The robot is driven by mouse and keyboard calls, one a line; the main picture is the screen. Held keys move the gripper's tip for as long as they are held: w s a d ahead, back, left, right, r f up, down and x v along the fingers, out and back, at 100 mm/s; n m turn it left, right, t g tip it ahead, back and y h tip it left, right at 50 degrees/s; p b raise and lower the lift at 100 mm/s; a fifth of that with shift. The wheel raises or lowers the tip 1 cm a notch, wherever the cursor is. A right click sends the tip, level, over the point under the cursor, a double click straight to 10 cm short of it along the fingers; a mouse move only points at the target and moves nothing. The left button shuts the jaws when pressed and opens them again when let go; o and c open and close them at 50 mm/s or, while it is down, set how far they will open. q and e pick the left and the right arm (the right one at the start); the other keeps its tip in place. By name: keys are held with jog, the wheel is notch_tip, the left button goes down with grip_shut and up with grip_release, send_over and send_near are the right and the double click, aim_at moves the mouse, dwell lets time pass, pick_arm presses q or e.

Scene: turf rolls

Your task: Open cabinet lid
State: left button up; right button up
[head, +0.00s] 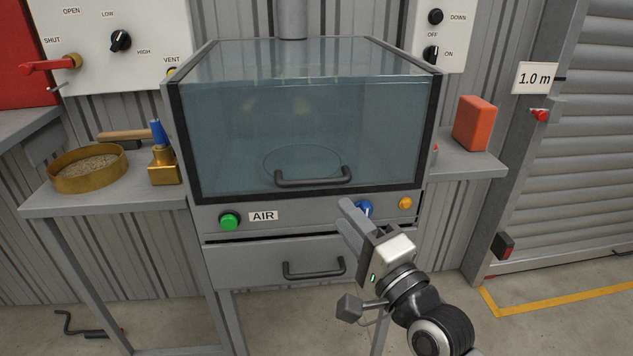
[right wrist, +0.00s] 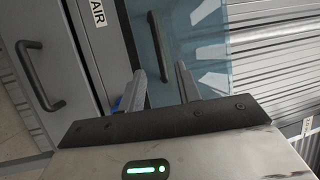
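The cabinet (head: 175,130) has a clear bluish glass lid (head: 300,120) in a dark frame, and the lid is closed. A dark bar handle (head: 313,181) sits low on the lid's front; it also shows in the right wrist view (right wrist: 157,45). My right gripper (head: 347,215) is below and slightly right of the handle, apart from it, with its fingers pointing up toward the cabinet. In the right wrist view its two fingers (right wrist: 160,70) are spread with nothing held between them, and the handle lies ahead of the gap. My left gripper is not in view.
Below the lid are a green button (head: 229,222), a blue knob (head: 365,208) partly behind my gripper, an orange button (head: 405,203) and a drawer handle (head: 314,270). An orange block (head: 473,124) stands on the right shelf. A sieve (head: 88,168) and brass piece (head: 163,167) are left.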

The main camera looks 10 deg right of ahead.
aim_at(319, 185)
jog(key=x, duration=1)
jog(key=shift+w+f, duration=0.1)
grip_shut()
